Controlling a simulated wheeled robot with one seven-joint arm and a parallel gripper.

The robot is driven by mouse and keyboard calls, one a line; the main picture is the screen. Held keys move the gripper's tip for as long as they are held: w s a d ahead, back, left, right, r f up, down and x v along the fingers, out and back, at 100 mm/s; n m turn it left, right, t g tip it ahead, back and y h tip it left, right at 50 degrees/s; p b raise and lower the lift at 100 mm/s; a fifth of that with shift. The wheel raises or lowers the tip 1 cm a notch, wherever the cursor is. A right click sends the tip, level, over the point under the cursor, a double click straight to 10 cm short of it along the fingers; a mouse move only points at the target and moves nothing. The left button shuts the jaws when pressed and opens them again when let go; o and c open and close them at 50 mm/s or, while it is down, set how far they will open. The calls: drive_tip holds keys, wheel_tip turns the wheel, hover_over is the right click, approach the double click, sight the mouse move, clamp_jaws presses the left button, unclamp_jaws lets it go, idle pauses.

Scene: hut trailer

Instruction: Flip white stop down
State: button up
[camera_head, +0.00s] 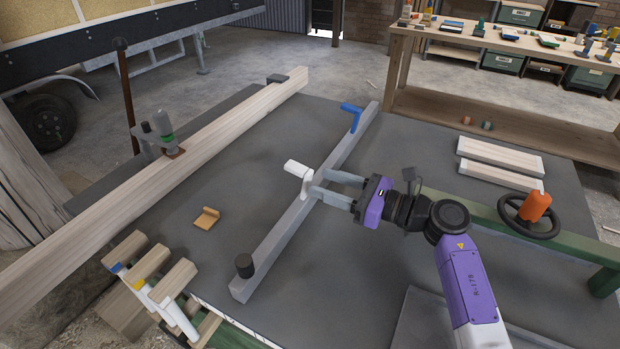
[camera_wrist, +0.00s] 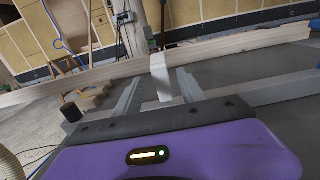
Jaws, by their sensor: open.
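The white stop (camera_head: 299,170) is mounted on a long grey rail (camera_head: 277,236) on the dark table. Its white arm sticks up and out to the left of the rail. My gripper (camera_head: 318,182) is open at the rail, its fingers pointing left towards the stop. In the wrist view the white stop (camera_wrist: 160,72) stands upright between the two fingers (camera_wrist: 158,85), with space showing beside it. I cannot tell whether a finger touches it. A blue stop (camera_head: 353,113) sits farther along the same rail.
A black knob (camera_head: 244,265) stands at the rail's near end. A small wooden piece (camera_head: 206,218) lies on the table. An orange-handled wheel (camera_head: 533,208) is at right.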

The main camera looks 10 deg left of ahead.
sight(311, 178)
drive_tip(key=shift+x, duration=2.2)
drive_tip(key=shift+c, duration=0.2)
clamp_jaws()
